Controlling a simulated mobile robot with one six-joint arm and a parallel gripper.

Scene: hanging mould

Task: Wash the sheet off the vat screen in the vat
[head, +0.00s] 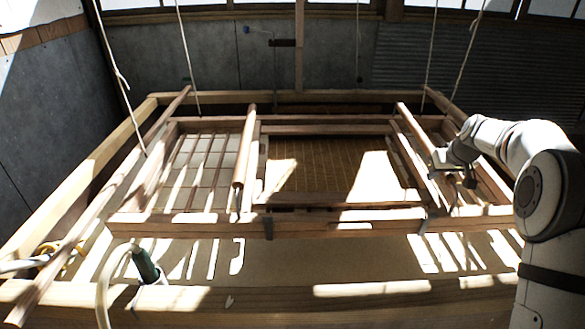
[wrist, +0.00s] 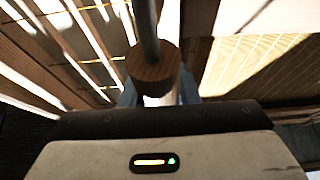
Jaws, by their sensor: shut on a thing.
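The brown vat screen (head: 315,165) lies within a wooden mould frame (head: 320,228) over the vat. Bright sunlit patches fall on it, and I cannot tell a wet sheet from sunlight there. The vat (head: 420,287) is a wide wooden trough with pale liquid (head: 330,255) showing at the front. My gripper (head: 453,174) is at the right side of the frame. In the wrist view my gripper (wrist: 158,95) is shut on a wooden handle (wrist: 152,68) with a grey rod rising from it. Its fingertips are mostly hidden behind the handle and the wrist housing.
Several ropes (head: 188,55) hang down to the frame from above. A green nozzle with a pale hose (head: 145,264) is at the vat's front left. Walls close off the back and left.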

